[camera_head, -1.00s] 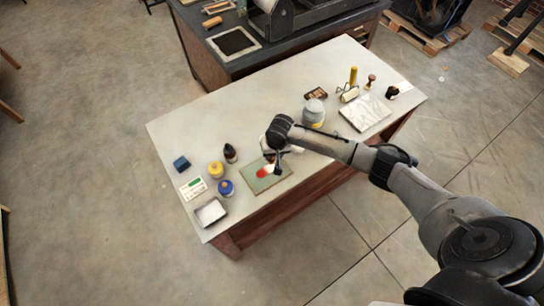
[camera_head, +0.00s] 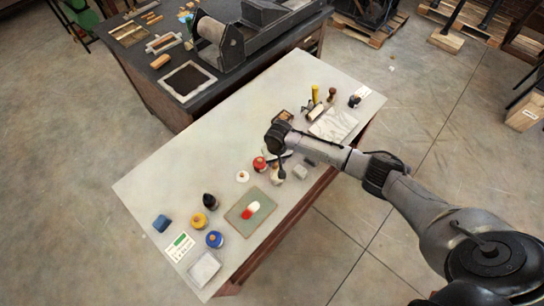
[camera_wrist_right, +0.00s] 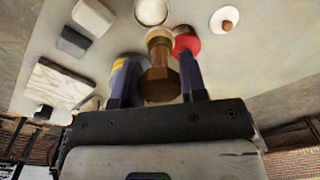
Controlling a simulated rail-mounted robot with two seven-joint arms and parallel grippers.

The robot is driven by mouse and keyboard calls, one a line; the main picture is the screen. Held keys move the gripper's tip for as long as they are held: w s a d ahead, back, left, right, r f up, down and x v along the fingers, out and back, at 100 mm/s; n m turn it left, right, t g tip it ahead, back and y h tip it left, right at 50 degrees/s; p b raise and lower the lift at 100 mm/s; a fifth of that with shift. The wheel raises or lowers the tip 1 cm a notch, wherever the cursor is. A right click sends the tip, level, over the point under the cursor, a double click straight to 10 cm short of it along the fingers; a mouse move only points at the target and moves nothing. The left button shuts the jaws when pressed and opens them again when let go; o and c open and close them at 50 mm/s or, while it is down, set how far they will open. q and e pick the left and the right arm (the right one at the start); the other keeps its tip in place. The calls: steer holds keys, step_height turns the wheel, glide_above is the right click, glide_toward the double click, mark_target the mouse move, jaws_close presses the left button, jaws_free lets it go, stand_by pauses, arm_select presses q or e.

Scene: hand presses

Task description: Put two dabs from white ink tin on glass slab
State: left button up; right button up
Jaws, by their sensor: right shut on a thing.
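My right gripper (camera_head: 281,160) is shut on a brown wooden-handled tool (camera_wrist_right: 160,75), which shows between the blue fingers in the right wrist view. An open round tin with pale contents (camera_wrist_right: 151,12) lies just past the tool, apparently the white ink tin; in the head view a pale thing (camera_head: 277,176) shows below the gripper. The green glass slab (camera_head: 235,218) lies to its lower left, with a white dab (camera_head: 254,206) beside a red dab (camera_head: 246,213). My left gripper is not in view.
A red tin (camera_head: 260,164) and a white lid with an orange knob (camera_head: 243,177) stand close by. A grey block (camera_head: 300,172) lies right. The table's left-back area is clear.

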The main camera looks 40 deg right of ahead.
mark_target(278, 168)
steer(key=shift+d+n, duration=0.3)
steer(key=shift+d, duration=0.15)
steer(key=shift+n, duration=0.3)
steer(key=shift+s+a+f, duration=0.2)
steer(key=shift+s+f, duration=0.1)
steer(key=shift+s, duration=0.1)
steer(key=shift+w+f+b, duration=0.1)
steer(key=shift+f+b, duration=0.5)
steer(key=shift+b, duration=0.3)
step_height(278, 168, down, 4)
steer(key=b, duration=0.5)
steer(key=shift+f, duration=0.2)
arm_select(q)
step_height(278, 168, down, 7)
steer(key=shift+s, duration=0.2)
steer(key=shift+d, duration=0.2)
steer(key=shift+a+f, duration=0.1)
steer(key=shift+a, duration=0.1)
arm_select(e)
steer(key=shift+f, duration=0.2)
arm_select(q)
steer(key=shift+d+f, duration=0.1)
arm_select(e)
steer(key=shift+f, duration=0.3)
